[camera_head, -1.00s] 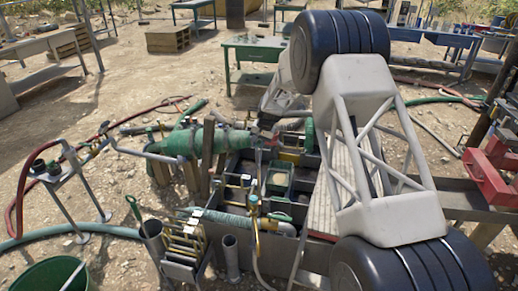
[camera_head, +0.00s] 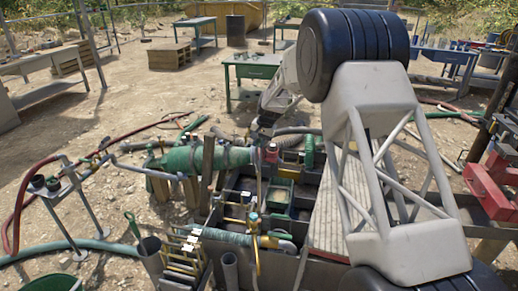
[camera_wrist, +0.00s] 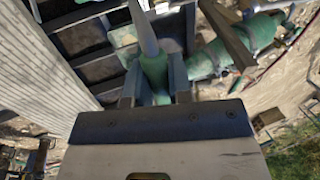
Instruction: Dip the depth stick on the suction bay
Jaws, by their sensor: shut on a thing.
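My gripper (camera_wrist: 154,88) is shut on the depth stick, around its green grip (camera_wrist: 155,68). The grey rod (camera_wrist: 143,28) runs away from the grip toward the top of the wrist view. In the head view the gripper is small and partly hidden near the end of my arm, with a thin grey rod (camera_head: 258,170) below it. The mud tank (camera_head: 233,183) has several dark, walled bays, also seen in the wrist view (camera_wrist: 84,36). Which one is the suction bay I cannot tell. The rod's lower end is not clear, so I cannot tell whether it is inside a bay.
A large green pipe (camera_head: 195,159) lies left of the bays, with brass valves and a hose-wrapped pipe (camera_head: 225,234) in front. A pale walkway (camera_head: 326,212) runs along the right side. A rack of yellow-edged plates (camera_head: 182,262) stands at the front left.

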